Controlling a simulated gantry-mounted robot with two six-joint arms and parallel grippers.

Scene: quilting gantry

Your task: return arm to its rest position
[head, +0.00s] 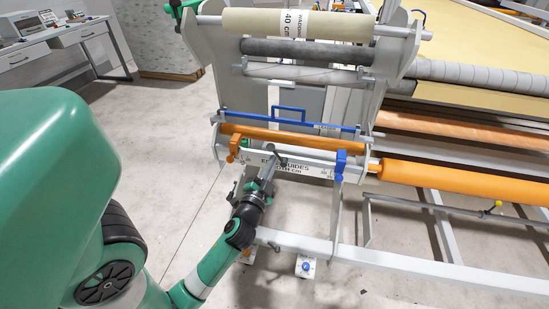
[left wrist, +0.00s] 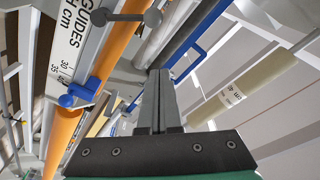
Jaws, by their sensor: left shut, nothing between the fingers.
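My left arm, green and black, reaches up from the bottom of the head view. Its gripper (head: 268,172) is in front of the white rail printed "EDGE GUIDES" (head: 312,169). In the left wrist view the two grey fingers of the gripper (left wrist: 158,75) lie together, shut with nothing between them. My right gripper is in neither view.
An orange roller (head: 292,139) with a blue handled bar (head: 290,118) lies behind the rail. Blue (head: 341,163) and orange (head: 233,147) clamps sit on the rail. A cream roll (head: 300,24) is above. Open floor (head: 165,130) lies to the left.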

